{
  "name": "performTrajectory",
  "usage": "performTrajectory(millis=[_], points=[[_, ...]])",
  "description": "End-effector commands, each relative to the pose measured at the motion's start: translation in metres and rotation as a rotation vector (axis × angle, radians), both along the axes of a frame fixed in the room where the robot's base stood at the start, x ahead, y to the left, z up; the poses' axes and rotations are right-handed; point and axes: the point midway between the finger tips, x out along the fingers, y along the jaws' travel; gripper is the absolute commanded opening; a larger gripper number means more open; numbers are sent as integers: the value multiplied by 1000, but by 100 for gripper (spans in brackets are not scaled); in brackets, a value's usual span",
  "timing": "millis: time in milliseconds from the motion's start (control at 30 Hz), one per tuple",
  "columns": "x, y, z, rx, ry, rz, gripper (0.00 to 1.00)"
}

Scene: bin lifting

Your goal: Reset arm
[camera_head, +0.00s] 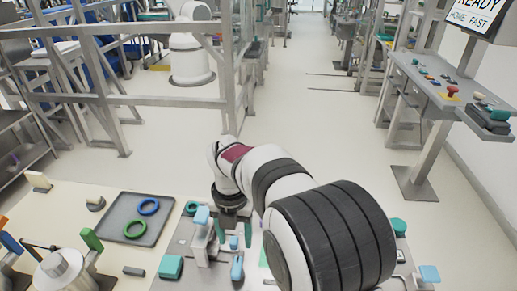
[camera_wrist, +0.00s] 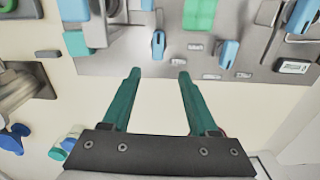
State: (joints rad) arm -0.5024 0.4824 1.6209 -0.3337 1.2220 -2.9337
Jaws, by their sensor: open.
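My gripper (camera_wrist: 156,78) shows in the wrist view with two green fingers spread apart and nothing between them. Its fingertips reach toward the edge of a grey metal plate that carries blue, teal and green parts. In the head view my gripper (camera_head: 234,236) hangs above the workbench, beside a light-blue-topped fixture (camera_head: 202,218). My white arm with black bands hides part of the bench on the right.
A grey tray (camera_head: 163,208) with a blue ring (camera_head: 149,206) and a green ring (camera_head: 135,230) lies on the left. A teal block (camera_head: 171,267) sits near the front. A control desk (camera_head: 440,88) stands at right. Open floor lies beyond the bench.

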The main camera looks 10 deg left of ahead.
Motion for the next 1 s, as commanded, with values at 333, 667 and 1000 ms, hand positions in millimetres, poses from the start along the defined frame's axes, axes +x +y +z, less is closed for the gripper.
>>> performTrajectory(millis=[333,667,1000], points=[[-121,-131,67,24,99,-1969,60],[-235,-169,50,69,-215,2793,60],[-241,-169,48,81,-211,2690,60]])
